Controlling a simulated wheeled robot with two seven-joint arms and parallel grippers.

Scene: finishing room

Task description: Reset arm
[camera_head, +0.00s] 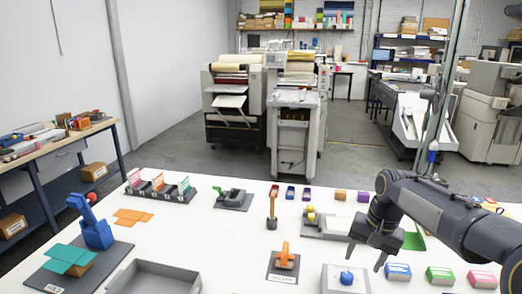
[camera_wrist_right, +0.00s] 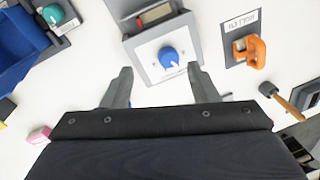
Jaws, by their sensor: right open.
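My right arm comes in from the right in the head view. Its gripper (camera_head: 365,256) is open and empty, pointing down above the white table (camera_head: 215,250). Below and in front of it is a grey-white box with a blue knob (camera_head: 346,277). In the right wrist view the open fingers (camera_wrist_right: 159,72) show either side of the lower part of that box, with the blue knob (camera_wrist_right: 168,57) beyond them in the gap. The fingers hold nothing. I cannot tell the exact height above the box. My left gripper is not in view.
An orange handle on a dark plate (camera_head: 285,260) stands left of the box. Several small coloured blocks, including a blue-white one (camera_head: 397,271), lie right of it. A grey tray (camera_head: 155,276) and a blue device (camera_head: 95,228) are at left. The table's middle-left is clear.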

